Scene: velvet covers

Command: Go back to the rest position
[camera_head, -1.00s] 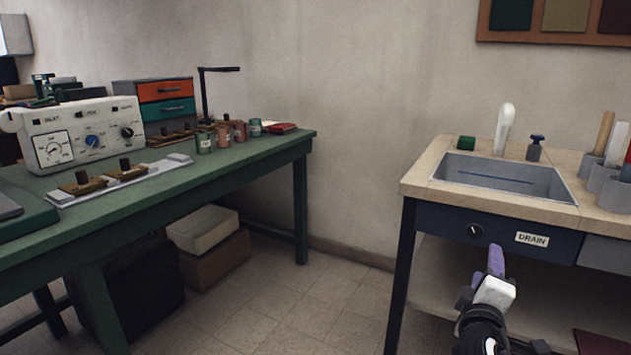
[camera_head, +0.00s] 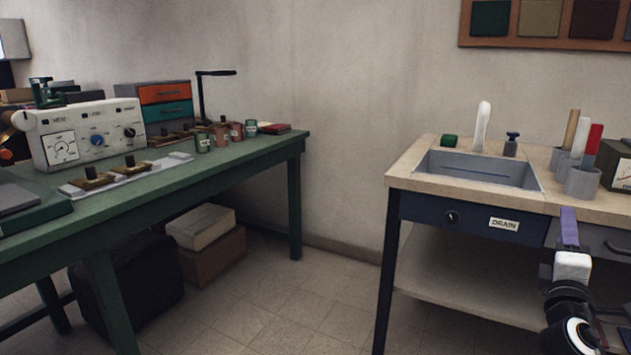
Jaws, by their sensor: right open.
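My right gripper (camera_head: 570,215) shows at the lower right, in front of the sink bench. Its purple fingers point up and away, with the white gripper body and my dark wrist below. The fingers are seen nearly edge-on. The gripper is open and nothing shows between its fingers. It appears in front of the drawer beside the drain panel; I cannot tell the exact gap to the bench. My left gripper is not in view.
A green table (camera_head: 235,150) with a white control box (camera_head: 85,135) stands left. Floor (camera_head: 285,300) between them is clear.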

